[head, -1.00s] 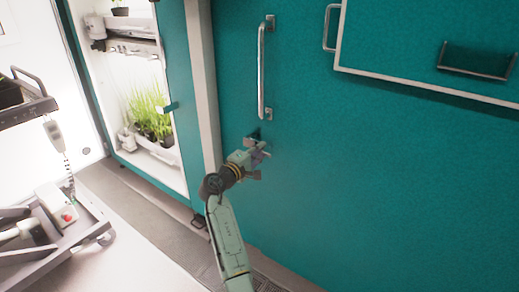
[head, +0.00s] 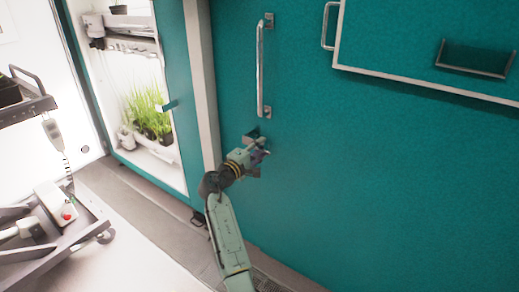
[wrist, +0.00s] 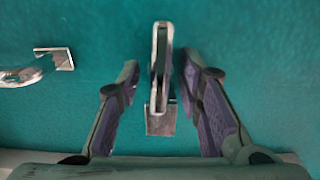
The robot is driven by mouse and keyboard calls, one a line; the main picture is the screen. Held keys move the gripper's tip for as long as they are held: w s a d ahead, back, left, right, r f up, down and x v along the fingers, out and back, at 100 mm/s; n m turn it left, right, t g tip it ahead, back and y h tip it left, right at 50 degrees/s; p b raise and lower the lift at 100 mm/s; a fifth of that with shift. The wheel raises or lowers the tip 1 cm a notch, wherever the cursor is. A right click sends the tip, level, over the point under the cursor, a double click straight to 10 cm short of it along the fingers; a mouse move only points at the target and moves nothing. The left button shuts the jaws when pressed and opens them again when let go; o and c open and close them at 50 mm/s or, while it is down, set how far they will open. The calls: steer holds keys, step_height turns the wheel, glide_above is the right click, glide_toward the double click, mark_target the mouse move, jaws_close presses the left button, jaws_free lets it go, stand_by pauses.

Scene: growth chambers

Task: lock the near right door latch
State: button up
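The near right door (head: 350,180) is a large teal panel and appears closed. Its latch (wrist: 160,75) is a metal lever on a small square plate, seen in the wrist view between my two fingers. In the head view the latch plate (head: 252,137) shows just below the long handle, partly hidden by my gripper. My gripper (head: 262,158) is at the latch; in the wrist view my gripper (wrist: 165,85) is open, with a gap between the lever and each finger. I cannot tell whether the fingers touch the door.
A long vertical metal handle (head: 261,65) is above the latch; its end mount (wrist: 60,60) shows in the wrist view. At left, an open lit chamber holds green plants (head: 147,110). A grey cart (head: 70,230) stands at lower left. A framed panel (head: 430,50) is at upper right.

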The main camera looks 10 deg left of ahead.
steer(key=shift+s, duration=0.1)
steer(key=v, duration=1.1)
steer(key=shift+s+a, duration=0.15)
steer(key=shift+s, duration=0.25)
